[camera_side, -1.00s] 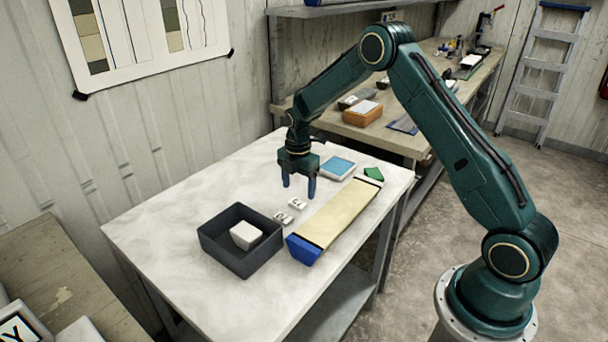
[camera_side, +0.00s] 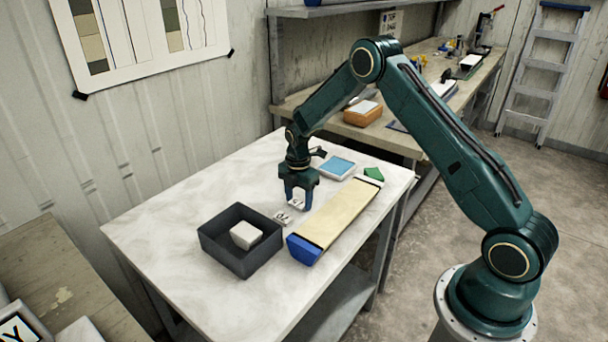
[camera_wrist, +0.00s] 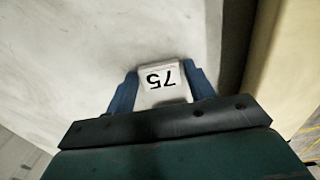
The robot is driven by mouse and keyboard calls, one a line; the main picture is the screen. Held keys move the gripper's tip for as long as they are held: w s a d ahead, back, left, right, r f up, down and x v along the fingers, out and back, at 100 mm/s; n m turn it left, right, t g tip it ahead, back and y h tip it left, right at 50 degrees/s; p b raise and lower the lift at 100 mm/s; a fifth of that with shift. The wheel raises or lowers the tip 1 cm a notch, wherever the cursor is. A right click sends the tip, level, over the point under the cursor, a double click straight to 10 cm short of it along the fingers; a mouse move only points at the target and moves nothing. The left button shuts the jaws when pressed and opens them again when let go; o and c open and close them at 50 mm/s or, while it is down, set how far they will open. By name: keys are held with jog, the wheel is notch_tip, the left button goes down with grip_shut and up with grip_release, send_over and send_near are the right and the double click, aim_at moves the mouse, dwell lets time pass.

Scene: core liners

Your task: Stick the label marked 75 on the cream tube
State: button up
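The label marked 75 is a small white block (camera_wrist: 162,84) in the wrist view, its black digits upside down. It also shows in the side view (camera_side: 297,203), on the table. My gripper (camera_side: 298,204) is down over it, with one blue finger on each side. In the wrist view the fingers (camera_wrist: 161,78) lie very close to its sides; I cannot tell whether they press on it. The cream tube (camera_side: 339,214) lies just right of the label, with a blue near end and a white far end. Its edge shows at right in the wrist view (camera_wrist: 290,60).
Another small white label block (camera_side: 282,218) lies nearer the dark open box (camera_side: 240,265), which holds a white block (camera_side: 245,235). A blue-topped pad (camera_side: 338,167) and a green piece (camera_side: 374,174) lie farther back. The table's left part is clear.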

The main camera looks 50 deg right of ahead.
aim_at(303, 203)
jog(key=c, duration=0.5)
jog(key=shift+r, duration=3)
jog(key=shift+s+r, duration=0.1)
jog(key=shift+s, duration=0.05)
jog(key=shift+s+d+r+m, duration=0.1)
jog(key=shift+s+r+m, duration=0.2)
jog(key=shift+m, duration=0.25)
jog(key=shift+s+d+r+m, duration=0.15)
jog(key=shift+s+m, duration=0.15)
jog(key=shift+m, duration=0.25)
jog(key=s+r+m, duration=0.5)
jog(key=s+m, duration=0.7)
jog(key=m, duration=0.3)
jog(key=shift+s+r+m, duration=0.2)
jog(key=shift+r+m, duration=0.2)
